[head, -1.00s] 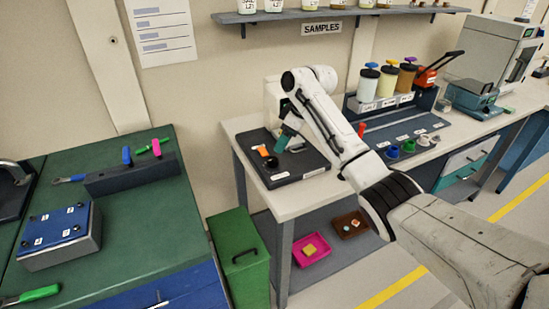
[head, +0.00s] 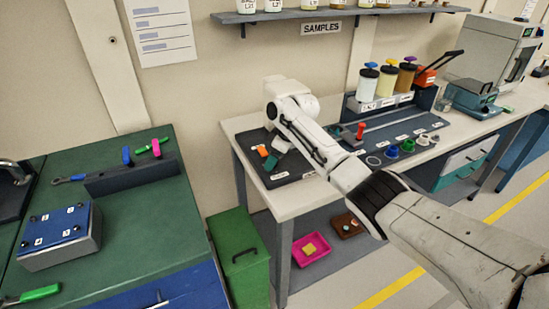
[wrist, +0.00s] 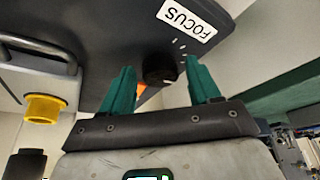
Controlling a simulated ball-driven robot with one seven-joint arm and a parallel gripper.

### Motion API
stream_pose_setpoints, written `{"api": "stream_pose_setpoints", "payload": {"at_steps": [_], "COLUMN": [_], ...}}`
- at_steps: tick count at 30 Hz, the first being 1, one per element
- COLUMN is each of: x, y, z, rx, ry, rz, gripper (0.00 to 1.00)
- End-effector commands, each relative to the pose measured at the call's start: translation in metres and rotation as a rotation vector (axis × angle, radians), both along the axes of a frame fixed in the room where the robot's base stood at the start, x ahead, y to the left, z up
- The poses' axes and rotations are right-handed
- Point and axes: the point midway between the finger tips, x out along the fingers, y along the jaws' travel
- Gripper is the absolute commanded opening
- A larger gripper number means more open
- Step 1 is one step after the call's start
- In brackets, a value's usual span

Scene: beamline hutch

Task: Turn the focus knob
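The focus knob (wrist: 160,68) is a round black knob on a dark panel (wrist: 105,50), just below a white FOCUS label (wrist: 187,19) in the wrist view. My gripper (wrist: 160,76) is open, with one teal finger on each side of the knob and a small gap visible on both sides. In the head view my gripper (head: 279,147) is over the dark instrument base (head: 292,177) on the left end of the white bench. My arm hides the knob there.
An orange part (head: 268,158) lies beside my gripper on the base. A yellow knob (wrist: 45,108) shows at left in the wrist view. A red handle (head: 361,130) and colored cups (head: 392,152) stand to the right.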

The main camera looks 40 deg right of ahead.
Motion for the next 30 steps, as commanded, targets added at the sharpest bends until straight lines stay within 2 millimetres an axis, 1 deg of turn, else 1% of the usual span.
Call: {"api": "stream_pose_setpoints", "payload": {"at_steps": [1, 2, 15, 16, 23, 30], "x": [0.0000, 0.0000, 0.0000, -0.0001, 0.0000, -0.0006], "y": [-0.0001, -0.0001, -0.0002, -0.0002, 0.0005, 0.0026], "z": [0.0002, 0.0002, 0.0003, 0.0004, 0.0018, 0.0030], "rx": [0.000, 0.000, 0.000, 0.000, 0.001, 0.003], "ry": [0.000, 0.000, 0.000, 0.000, -0.002, 0.000], "rz": [0.000, 0.000, 0.000, 0.000, -0.025, -0.146], "gripper": [0.56, 0.54, 0.11, 0.10, 0.10, 0.10]}}
